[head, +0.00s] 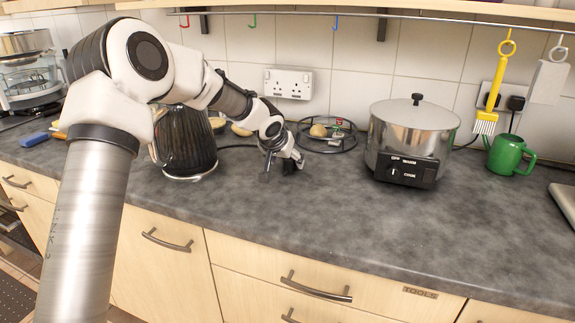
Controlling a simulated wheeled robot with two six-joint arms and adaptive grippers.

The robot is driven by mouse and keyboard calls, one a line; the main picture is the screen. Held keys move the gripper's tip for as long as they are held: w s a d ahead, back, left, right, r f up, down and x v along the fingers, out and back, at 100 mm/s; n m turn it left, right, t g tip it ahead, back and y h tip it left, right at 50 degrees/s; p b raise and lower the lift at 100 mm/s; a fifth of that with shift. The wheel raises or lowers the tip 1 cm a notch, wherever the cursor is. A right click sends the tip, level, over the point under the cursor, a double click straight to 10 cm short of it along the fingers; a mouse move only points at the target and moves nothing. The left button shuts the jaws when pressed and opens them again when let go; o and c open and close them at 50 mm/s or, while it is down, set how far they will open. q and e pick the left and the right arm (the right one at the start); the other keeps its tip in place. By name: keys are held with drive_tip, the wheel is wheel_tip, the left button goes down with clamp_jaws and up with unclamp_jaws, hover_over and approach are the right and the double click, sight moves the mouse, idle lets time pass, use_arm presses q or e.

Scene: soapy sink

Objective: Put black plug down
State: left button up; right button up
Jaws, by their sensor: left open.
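My left gripper (282,168) is low over the grey worktop, left of the steel cooker, with its jaws open. A small black shape (290,168) beside its fingertips appears to be the black plug. The fingers partly hide it, and I cannot tell whether it touches them. A black cable (238,147) runs from behind the dark ribbed kettle (187,142) toward the gripper. A white double wall socket (288,83) is above and behind the gripper, with nothing plugged in. My right gripper is out of view.
A wire ring rack (333,149) with a round item stands right behind the gripper. A yellow brush (488,110) hangs from the rail. The front worktop (300,220) is clear.

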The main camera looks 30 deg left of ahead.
use_arm(q)
drive_tip(key=v, duration=1)
drive_tip(key=shift+b, duration=0.4)
